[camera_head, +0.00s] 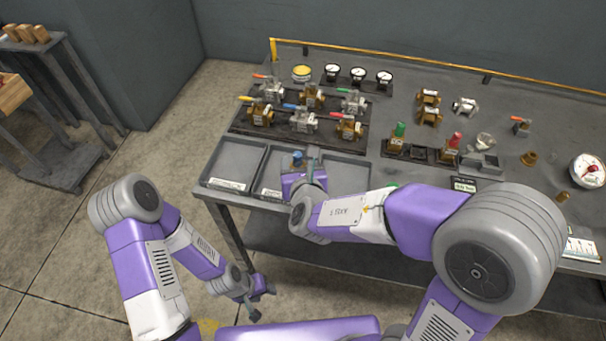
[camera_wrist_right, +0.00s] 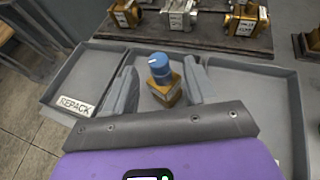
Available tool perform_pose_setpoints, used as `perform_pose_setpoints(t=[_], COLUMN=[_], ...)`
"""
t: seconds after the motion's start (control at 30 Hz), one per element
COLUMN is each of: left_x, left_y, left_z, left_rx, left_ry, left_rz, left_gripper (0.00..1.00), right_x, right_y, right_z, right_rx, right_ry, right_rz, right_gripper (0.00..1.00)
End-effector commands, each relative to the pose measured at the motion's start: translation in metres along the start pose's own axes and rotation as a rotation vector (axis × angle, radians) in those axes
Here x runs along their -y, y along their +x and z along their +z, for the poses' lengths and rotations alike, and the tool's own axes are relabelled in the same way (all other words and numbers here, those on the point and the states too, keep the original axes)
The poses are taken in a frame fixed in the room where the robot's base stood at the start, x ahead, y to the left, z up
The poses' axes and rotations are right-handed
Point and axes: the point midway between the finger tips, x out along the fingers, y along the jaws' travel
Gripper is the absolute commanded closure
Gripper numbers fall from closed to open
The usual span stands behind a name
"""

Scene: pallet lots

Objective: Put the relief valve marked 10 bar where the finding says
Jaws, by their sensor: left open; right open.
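A relief valve with a blue cap and brass body (camera_wrist_right: 160,80) stands upright in the middle grey tray (camera_head: 272,186), and its blue cap shows in the head view (camera_head: 297,156). Its bar marking is not readable. My right gripper (camera_head: 305,172) is open, with its fingers (camera_wrist_right: 160,88) on either side of this valve; I see gaps between them and the valve. A green-capped valve (camera_head: 399,135) and a red-capped valve (camera_head: 455,140) stand in a dark rack to the right. My left gripper (camera_head: 257,291) is open and empty, low in front of the bench.
The left tray (camera_head: 234,160) is empty and labelled REPACK (camera_wrist_right: 75,105). The right tray (camera_head: 346,172) is partly behind my right arm. Racks of ball valves (camera_head: 303,122) and gauges (camera_head: 358,74) stand behind the trays.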

Motion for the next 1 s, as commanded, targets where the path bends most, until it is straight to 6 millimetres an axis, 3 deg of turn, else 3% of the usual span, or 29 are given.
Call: perform_pose_setpoints(t=[0.23,0.5,1.0], left_x=[-0.005,0.006,0.007], left_y=[-0.013,0.016,0.020], left_z=[0.001,-0.001,-0.001], left_rx=[0.000,0.000,0.000], left_ry=[0.000,0.000,0.000], left_rz=[0.000,0.000,0.000], left_gripper=[0.52,0.52,0.52], right_x=[0.000,0.000,0.000], right_y=[-0.064,-0.083,-0.091], right_z=[0.003,-0.001,0.000], right_rx=[0.005,0.008,0.001], right_ry=[0.001,0.003,-0.001], right_rz=[0.004,-0.003,0.000], right_gripper=[0.44,0.44,0.44])
